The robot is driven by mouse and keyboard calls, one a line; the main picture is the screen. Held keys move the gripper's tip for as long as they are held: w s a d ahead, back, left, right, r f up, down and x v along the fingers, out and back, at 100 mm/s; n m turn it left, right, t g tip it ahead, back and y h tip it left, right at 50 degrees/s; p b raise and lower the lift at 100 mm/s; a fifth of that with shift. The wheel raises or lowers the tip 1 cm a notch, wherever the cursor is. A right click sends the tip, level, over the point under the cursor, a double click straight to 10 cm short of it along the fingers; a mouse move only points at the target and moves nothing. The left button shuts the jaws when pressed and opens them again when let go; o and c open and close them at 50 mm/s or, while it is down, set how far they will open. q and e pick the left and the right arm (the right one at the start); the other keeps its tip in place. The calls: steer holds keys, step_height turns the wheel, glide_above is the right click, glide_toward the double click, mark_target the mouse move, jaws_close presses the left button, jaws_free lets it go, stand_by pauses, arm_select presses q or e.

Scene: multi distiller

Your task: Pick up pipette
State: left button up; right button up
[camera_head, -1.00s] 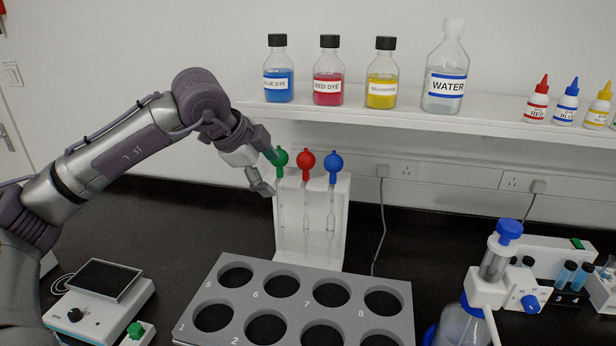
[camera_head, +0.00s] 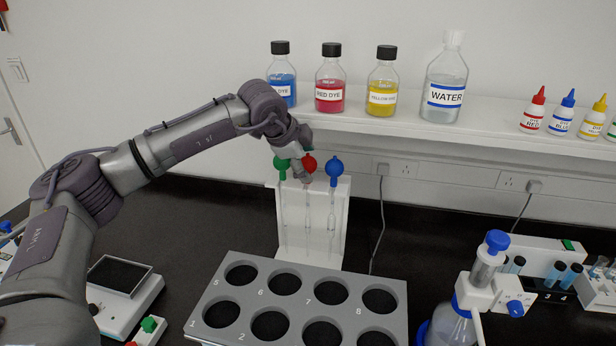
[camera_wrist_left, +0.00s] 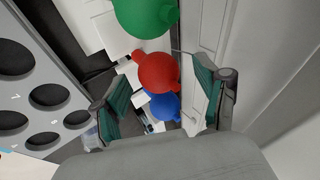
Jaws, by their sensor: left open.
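Three pipettes with green (camera_head: 281,165), red (camera_head: 308,164) and blue (camera_head: 334,167) bulbs hang upright in a white stand (camera_head: 341,215). My left gripper (camera_head: 300,172) is at the bulbs, by the green and red ones, and hides part of them. In the left wrist view its open fingers (camera_wrist_left: 158,100) have teal pads. The red bulb (camera_wrist_left: 158,72) and the blue bulb (camera_wrist_left: 165,107) show between the fingers, apart from the pads. The green bulb (camera_wrist_left: 146,16) is at the top of that view. My right gripper is not in view.
A grey rack (camera_head: 300,290) with numbered round holes lies in front of the stand. A shelf (camera_head: 400,118) above carries dye bottles and a water bottle (camera_head: 445,80). A bottle with a blue-capped dispenser (camera_head: 487,270) stands at right. A small device (camera_head: 125,285) is at left.

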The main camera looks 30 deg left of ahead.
arm_select(q)
steer(key=shift+s, duration=0.1)
steer(key=shift+c, duration=1)
steer(key=c, duration=0.6)
steer(key=shift+o, duration=0.2)
